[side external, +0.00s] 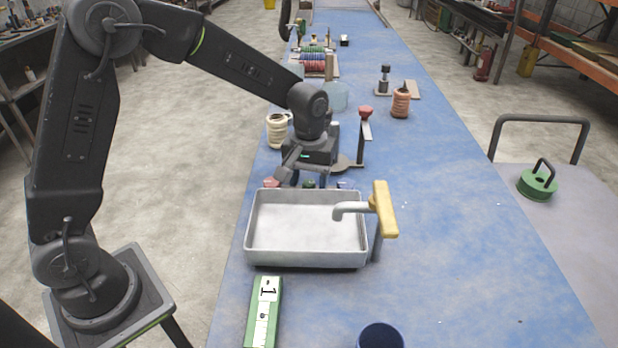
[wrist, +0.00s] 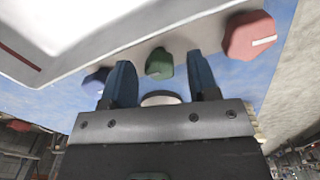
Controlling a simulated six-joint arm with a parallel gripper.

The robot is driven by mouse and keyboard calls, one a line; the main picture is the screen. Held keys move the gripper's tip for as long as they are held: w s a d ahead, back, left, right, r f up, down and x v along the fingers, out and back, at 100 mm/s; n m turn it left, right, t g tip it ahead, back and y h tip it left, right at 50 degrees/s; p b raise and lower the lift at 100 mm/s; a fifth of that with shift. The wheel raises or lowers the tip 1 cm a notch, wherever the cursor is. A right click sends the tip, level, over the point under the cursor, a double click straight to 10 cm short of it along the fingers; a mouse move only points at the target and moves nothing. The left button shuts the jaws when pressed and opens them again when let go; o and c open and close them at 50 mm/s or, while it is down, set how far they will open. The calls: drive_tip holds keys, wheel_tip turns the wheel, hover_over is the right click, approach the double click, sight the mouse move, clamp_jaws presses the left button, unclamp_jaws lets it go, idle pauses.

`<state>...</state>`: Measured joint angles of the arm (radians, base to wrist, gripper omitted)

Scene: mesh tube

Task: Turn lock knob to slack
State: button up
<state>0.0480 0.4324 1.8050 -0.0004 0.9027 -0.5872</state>
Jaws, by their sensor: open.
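Three small knobs sit in a row at the far edge of a white basin. The red knob (side external: 271,183) is at the left in the side view and at the right in the wrist view (wrist: 250,36). The green knob (wrist: 159,64) is in the middle, and the blue knob (wrist: 96,80) is partly behind a finger. I cannot tell which is the lock knob. My gripper (side external: 308,180) is open and points down behind the basin. In the wrist view its fingers (wrist: 161,78) stand either side of the green knob; contact is not visible.
The white basin (side external: 256,258) has a tap with a yellow handle (side external: 384,210) at its right. A red-topped post (side external: 366,113), a cream spool (side external: 277,131) and a copper-coloured coil (side external: 400,103) stand behind. The blue bench (side external: 470,240) is clear at right.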

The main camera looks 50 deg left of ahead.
sight(309, 182)
wheel_tip(309, 182, up, 14)
idle(0.6)
drive_tip(key=shift+f, duration=0.1)
drive_tip(key=s+a+m+t, duration=0.2)
drive_tip(key=s+m+t, duration=0.3)
drive_tip(key=s, duration=1.7)
drive_tip(key=shift+s+m+t, duration=0.15)
drive_tip(key=shift+m+t, duration=0.15)
drive_tip(key=shift+m, duration=0.3)
